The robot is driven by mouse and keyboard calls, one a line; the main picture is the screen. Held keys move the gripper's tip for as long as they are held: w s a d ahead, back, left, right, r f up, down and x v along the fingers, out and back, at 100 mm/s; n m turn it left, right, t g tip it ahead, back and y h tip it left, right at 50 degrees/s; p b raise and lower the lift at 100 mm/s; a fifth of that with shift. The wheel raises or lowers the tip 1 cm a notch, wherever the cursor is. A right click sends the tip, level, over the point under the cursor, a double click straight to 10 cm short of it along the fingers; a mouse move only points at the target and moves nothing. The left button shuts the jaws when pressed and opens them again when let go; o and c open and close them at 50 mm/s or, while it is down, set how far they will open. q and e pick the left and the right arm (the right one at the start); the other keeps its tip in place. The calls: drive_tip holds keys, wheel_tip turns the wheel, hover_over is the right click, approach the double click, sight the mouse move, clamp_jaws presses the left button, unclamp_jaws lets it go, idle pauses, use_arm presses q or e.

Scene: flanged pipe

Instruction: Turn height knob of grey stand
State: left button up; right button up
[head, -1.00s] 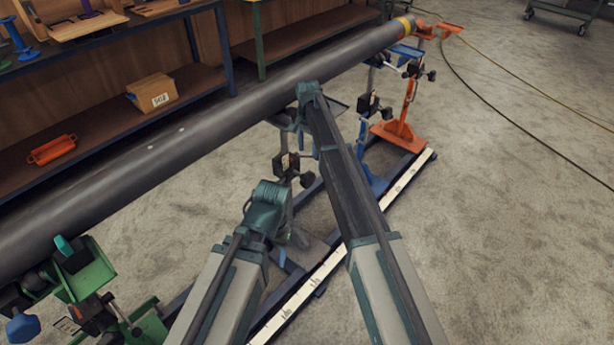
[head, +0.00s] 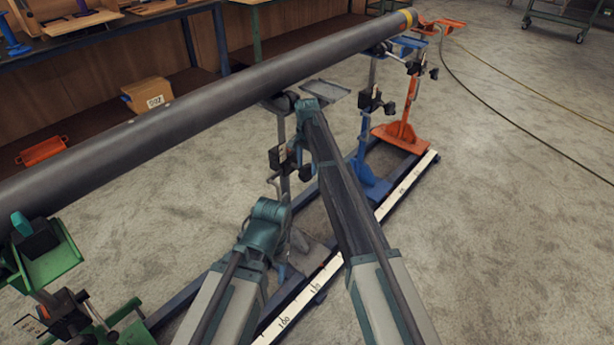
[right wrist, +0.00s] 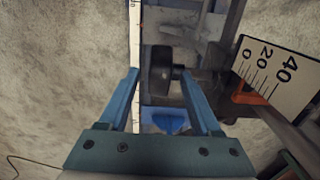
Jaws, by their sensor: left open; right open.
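The grey stand (head: 283,178) is under the middle of the dark pipe (head: 215,92), with a grey tray (head: 327,91) at its top. My right gripper (head: 300,145) points down beside the stand's upper post, partly hidden by its own wrist. In the right wrist view my right gripper (right wrist: 159,78) is open, its blue fingers on either side of a black knob (right wrist: 157,68). I cannot tell how deep the knob lies between them. A scale plate (right wrist: 283,72) with an orange pointer (right wrist: 248,94) is to the right. My left gripper (head: 282,263) is open, low near the stand's foot.
A green stand (head: 52,262) is at the left; a blue stand (head: 366,150) and an orange stand (head: 402,120) are farther right. A white ruler rail (head: 330,272) runs along the base. Shelves with a cardboard box (head: 148,95) are behind the pipe.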

drive_tip(key=shift+f+b, duration=0.3)
drive_tip(key=shift+f, duration=0.4)
use_arm(q)
drive_tip(key=shift+f, duration=0.65)
use_arm(e)
drive_tip(key=shift+r, duration=0.1)
clamp_jaws()
drive_tip(key=shift+s+a, duration=0.1)
drive_tip(key=shift+s, duration=0.05)
